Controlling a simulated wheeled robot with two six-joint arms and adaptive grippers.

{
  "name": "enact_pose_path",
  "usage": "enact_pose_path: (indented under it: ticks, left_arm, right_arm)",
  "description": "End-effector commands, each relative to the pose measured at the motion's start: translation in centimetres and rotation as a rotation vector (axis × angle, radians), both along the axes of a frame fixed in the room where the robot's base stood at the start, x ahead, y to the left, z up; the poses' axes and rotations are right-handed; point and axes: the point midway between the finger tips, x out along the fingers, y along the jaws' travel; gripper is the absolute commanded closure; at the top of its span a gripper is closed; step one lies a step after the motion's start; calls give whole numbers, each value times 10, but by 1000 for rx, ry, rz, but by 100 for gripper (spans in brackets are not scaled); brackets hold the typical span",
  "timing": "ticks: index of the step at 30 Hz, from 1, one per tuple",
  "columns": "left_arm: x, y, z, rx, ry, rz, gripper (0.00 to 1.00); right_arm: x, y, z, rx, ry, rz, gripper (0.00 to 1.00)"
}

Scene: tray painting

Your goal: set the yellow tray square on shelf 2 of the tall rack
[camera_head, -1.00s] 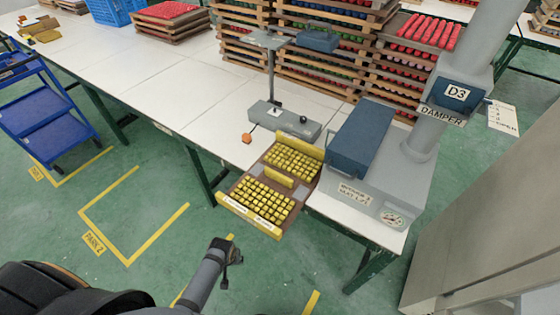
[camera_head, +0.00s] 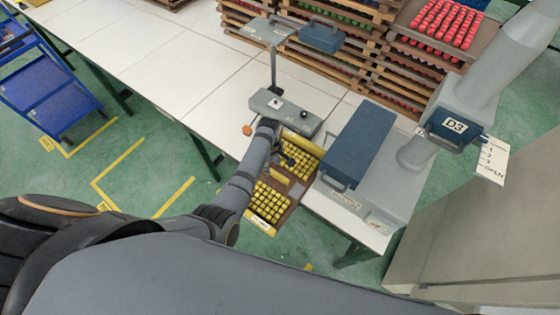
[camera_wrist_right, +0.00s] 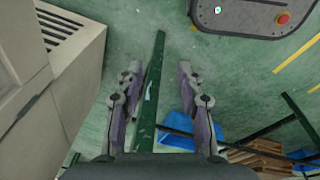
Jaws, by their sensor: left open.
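The yellow tray (camera_head: 294,193), brown with yellow end strips and rows of yellow pieces, rests at the front edge of the white table in the head view. Its near end sticks out past the edge. My left arm crosses part of it. My left gripper (camera_head: 287,158) is open over the tray's far half, near the yellow middle bar; whether it touches is unclear. My right gripper (camera_wrist_right: 158,68) is open and empty in the right wrist view, with a green bar and floor behind it. I cannot make out the tall rack or shelf 2.
A blue box (camera_head: 356,146) on a grey base stands right of the tray. A grey control box (camera_head: 285,111) with a post stands behind it. Wooden stacks (camera_head: 340,62) line the back. A blue cart (camera_head: 45,90) stands left. The white table left of the tray is clear.

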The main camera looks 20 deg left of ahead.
Motion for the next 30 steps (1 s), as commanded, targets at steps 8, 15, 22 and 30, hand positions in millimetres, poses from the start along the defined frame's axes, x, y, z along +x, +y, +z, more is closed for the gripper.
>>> enact_pose_path:
  ticks: [8,15,22,30]
  left_arm:
    - [7,-8,0,-2,16,59,58]
    - [7,-8,-42,-3,14,57,58]
    - [8,-8,-47,-3,14,57,58]
    - [10,-9,-76,-3,13,56,58]
  right_arm:
    - [-21,0,-4,-1,31,-1,63]
    - [-38,-1,-42,-1,56,-1,63]
    - [-23,-2,-47,-2,34,-1,63]
    - [-15,-6,-83,-7,20,2,63]
